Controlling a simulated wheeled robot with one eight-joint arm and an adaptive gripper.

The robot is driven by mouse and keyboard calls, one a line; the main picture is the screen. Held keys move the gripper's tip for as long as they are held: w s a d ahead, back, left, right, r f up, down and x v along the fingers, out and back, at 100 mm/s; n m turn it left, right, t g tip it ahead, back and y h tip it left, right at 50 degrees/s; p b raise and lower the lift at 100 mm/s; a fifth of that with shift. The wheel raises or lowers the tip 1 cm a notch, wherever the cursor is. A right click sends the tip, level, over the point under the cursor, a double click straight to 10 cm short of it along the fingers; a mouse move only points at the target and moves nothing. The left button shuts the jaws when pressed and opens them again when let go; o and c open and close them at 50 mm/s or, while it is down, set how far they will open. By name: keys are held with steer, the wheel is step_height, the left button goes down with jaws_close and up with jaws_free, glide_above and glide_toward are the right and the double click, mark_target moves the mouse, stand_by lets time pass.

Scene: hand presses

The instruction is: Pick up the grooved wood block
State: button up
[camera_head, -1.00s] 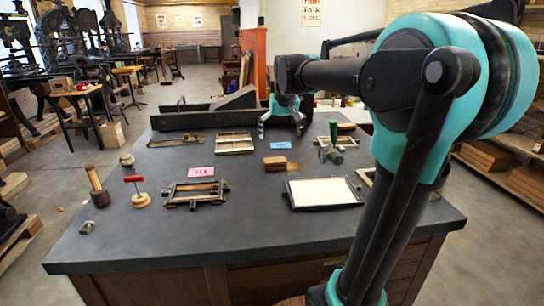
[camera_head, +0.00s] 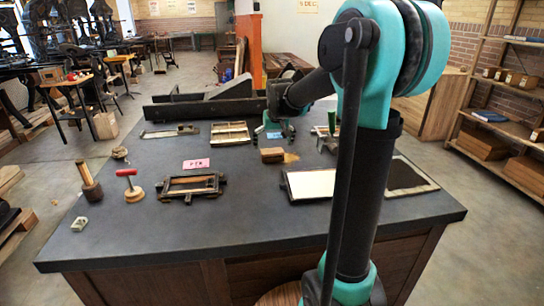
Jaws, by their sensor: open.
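A small brown wood block (camera_head: 272,155), which I take to be the grooved one, lies on the dark tabletop (camera_head: 240,222) right of the pink card. Its grooves are too small to make out. My arm crosses the right of the view and hides part of the table.
A framed white panel (camera_head: 310,184) lies nearer, partly behind my arm. A dark metal frame (camera_head: 191,187) lies to its left, below the pink card (camera_head: 196,164). A red-handled tool (camera_head: 131,185) and a wooden-handled tool (camera_head: 89,182) stand at left. The front tabletop is clear.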

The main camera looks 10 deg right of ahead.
mark_target(272, 151)
steer(key=shift+w+x, duration=0.15)
steer(key=shift+x, duration=1.2)
steer(key=shift+w+x, duration=0.15)
steer(key=shift+x, duration=1.2)
steer(key=shift+r, duration=0.15)
steer(key=c, duration=1.1)
steer(key=shift+r, duration=0.1)
